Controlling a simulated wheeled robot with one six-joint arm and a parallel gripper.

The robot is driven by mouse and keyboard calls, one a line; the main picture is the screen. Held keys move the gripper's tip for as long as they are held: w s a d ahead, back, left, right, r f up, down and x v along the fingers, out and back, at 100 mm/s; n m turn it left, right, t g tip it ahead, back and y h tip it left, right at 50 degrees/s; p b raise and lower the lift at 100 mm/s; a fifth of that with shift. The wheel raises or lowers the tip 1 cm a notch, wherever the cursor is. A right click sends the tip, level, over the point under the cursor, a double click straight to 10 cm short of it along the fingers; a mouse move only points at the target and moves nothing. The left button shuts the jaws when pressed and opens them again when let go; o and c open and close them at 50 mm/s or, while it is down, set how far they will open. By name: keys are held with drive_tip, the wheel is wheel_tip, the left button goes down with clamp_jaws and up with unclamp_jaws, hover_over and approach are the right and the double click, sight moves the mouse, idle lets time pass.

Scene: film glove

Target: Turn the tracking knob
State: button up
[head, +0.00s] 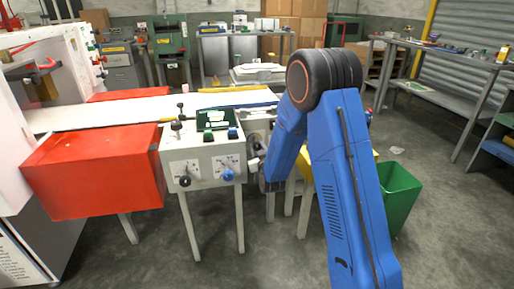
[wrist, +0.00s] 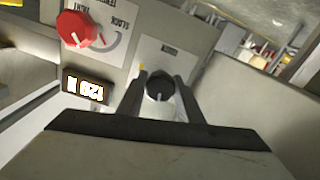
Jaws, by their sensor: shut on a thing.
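A round black knob (wrist: 159,86) with a pale pointer line sits on a light plate in the wrist view. The small label above it is not legible, so I cannot confirm from the print that it is the tracking knob. My gripper (wrist: 161,79) has one finger on each side of this knob and is shut on it. In the head view my gripper (head: 255,158) is small, at the right side of the grey control box (head: 203,151). The knob it holds cannot be made out there.
A red knob (wrist: 76,29) and a lit display (wrist: 87,84) are left of the held knob. In the head view, a red housing (head: 95,172) stands left of the control box. A green bin (head: 400,190) stands right of my arm, with open floor around it.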

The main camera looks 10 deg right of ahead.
drive_tip(key=shift+n, duration=0.6)
drive_tip(key=o, duration=1)
drive_tip(key=shift+o, duration=0.2)
drive_tip(key=shift+s, duration=0.1)
